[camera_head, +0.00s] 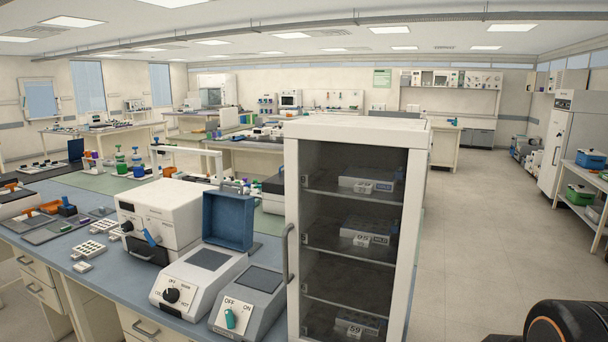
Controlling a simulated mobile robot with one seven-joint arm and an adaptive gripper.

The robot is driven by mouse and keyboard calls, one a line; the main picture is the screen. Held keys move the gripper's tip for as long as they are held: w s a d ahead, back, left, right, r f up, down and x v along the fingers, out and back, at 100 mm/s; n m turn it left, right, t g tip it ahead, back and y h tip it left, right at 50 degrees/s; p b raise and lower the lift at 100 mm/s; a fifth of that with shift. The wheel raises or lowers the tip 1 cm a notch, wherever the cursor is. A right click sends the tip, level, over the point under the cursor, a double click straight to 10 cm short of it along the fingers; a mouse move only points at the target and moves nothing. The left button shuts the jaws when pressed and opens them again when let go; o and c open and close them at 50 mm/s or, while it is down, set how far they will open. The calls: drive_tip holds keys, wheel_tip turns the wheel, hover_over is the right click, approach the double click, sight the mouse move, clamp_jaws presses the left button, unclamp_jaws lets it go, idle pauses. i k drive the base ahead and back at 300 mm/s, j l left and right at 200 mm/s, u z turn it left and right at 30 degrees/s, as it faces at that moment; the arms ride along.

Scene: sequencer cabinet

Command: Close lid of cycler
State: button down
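A blue lid (228,220) stands open and upright on the blue worktop, left of the cabinet. I take it to be the cycler's lid. In front of it are two grey-white units: one with a black knob and dark panel (197,278), and one marked OFF and ON with a teal knob (250,300). I cannot tell which unit the lid is hinged to. A white box device (160,212) with a blue lever stands just left of the lid. My gripper is not in view; only a dark, orange-ringed part that looks like my arm shows at the bottom right.
A tall white cabinet (417,215) with a dark glass front and trays on its shelves stands right of the units. White racks (90,249) and dark trays lie on the worktop (60,262) at left. The floor (480,220) right of the cabinet is clear.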

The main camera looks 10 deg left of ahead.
sight(228, 218)
drive_tip(key=i+j, duration=0.3)
drive_tip(key=j, duration=0.2)
drive_tip(key=i+j+u, duration=0.15)
drive_tip(key=i+j, duration=0.15)
drive_tip(key=j, duration=0.2)
drive_tip(key=i+j, duration=0.3)
drive_tip(key=j, duration=0.15)
